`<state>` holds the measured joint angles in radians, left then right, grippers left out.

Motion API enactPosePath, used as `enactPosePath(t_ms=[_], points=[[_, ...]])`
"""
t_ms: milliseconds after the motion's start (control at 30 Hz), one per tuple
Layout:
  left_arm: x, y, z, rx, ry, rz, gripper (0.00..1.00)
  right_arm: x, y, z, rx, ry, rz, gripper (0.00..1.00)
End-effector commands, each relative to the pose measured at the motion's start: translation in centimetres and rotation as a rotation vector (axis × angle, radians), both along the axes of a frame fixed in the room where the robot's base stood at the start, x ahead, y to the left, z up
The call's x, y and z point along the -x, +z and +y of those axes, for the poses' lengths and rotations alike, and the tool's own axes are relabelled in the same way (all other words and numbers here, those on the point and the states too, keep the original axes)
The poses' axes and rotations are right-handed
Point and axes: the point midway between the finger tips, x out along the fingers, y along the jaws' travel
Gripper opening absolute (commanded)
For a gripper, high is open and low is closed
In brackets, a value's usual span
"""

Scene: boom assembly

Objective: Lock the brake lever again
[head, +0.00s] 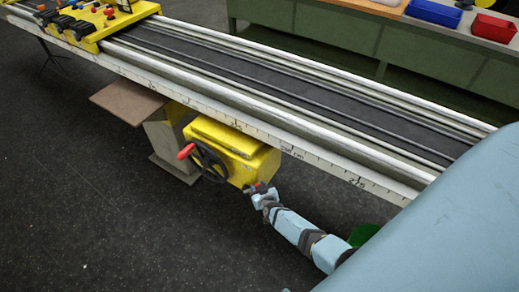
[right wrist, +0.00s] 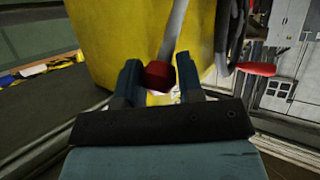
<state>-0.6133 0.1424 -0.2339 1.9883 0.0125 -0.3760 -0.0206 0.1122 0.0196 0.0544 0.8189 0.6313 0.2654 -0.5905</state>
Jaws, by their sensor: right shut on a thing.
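The brake lever shows in the right wrist view as a grey rod with a dark red knob (right wrist: 158,75) at its end, in front of the yellow gearbox housing (right wrist: 110,40). My right gripper (right wrist: 159,80) has its two fingers on either side of the knob and is shut on it. In the head view my right gripper (head: 261,188) is at the lower right corner of the yellow housing (head: 235,150); the lever there is small and mostly hidden. My left gripper is not in view.
A black handwheel (head: 209,162) with a red handle (head: 186,151) is on the housing's left face. The long rail (head: 290,140) runs above the housing. A yellow carriage (head: 95,30) sits on the rail. The dark floor (head: 90,215) at left is clear.

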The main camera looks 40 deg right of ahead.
Motion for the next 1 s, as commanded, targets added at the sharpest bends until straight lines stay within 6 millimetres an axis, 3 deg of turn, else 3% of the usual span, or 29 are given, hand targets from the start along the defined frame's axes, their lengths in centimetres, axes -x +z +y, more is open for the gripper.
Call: enactPosePath(t_ms=[133,167,233,267,667,1000], points=[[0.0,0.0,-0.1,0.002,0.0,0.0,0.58,0.0,0.0,-0.2,0.003,-0.002,-0.003,0.0],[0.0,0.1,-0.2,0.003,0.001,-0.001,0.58,0.0,0.0,-0.2,0.003,-0.002,-0.003,0.41],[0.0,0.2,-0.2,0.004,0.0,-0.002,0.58,0.0,0.0,-0.2,0.002,-0.001,-0.003,0.57],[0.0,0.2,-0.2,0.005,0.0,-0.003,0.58,0.0,0.0,-0.2,0.002,-0.001,-0.003,0.6],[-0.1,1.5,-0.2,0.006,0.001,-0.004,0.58,0.9,0.7,0.2,0.001,0.0,0.0,0.6],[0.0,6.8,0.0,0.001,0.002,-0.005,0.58,7.1,4.0,1.6,0.001,0.0,0.001,0.6]])
